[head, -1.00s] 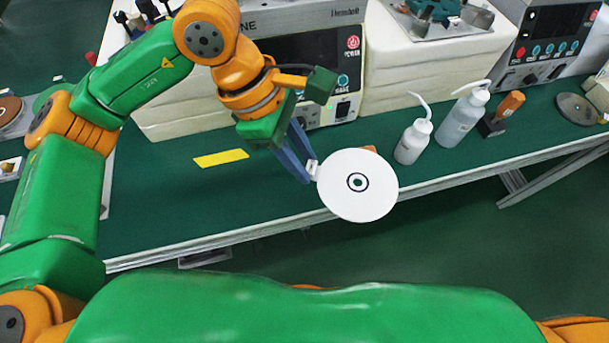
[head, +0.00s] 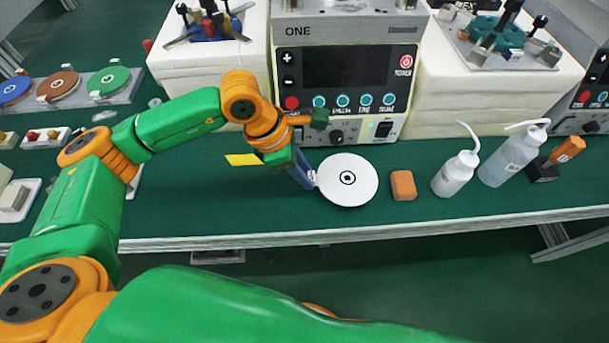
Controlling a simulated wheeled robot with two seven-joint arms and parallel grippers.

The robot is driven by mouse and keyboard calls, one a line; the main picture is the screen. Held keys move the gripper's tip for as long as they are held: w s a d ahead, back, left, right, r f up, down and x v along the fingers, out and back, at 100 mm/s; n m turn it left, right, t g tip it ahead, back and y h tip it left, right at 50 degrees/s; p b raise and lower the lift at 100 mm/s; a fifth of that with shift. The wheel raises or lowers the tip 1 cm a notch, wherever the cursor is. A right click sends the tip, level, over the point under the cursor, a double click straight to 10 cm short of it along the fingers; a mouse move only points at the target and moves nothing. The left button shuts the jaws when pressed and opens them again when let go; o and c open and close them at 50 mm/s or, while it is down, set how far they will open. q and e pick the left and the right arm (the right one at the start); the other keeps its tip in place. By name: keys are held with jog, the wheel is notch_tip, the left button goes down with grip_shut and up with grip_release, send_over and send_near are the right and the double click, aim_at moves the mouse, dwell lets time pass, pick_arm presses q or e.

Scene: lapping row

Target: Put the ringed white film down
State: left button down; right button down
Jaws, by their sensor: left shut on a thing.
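The ringed white film (head: 347,192) is a white disc with a black ring at its centre. It shows in the middle of the head view, over the green bench top in front of the machine. My left gripper (head: 308,180) is shut on the film's left edge, at a small tab there. I cannot tell whether the film touches the bench or is just above it. My right gripper is not in view.
An orange-brown block (head: 403,185) lies just right of the film. Beyond it stand a small white bottle (head: 454,174) and a larger bottle (head: 512,157). The grey machine (head: 345,75) stands behind. A yellow strip (head: 241,159) lies to the left. Green bench (head: 200,205) is clear at front left.

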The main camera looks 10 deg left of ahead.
aim_at(303, 188)
pick_arm(q)
notch_tip(303, 188, down, 3)
jog(key=shift+a+f, duration=0.15)
jog(key=c, duration=0.6)
grip_release()
jog(key=v, duration=1.2)
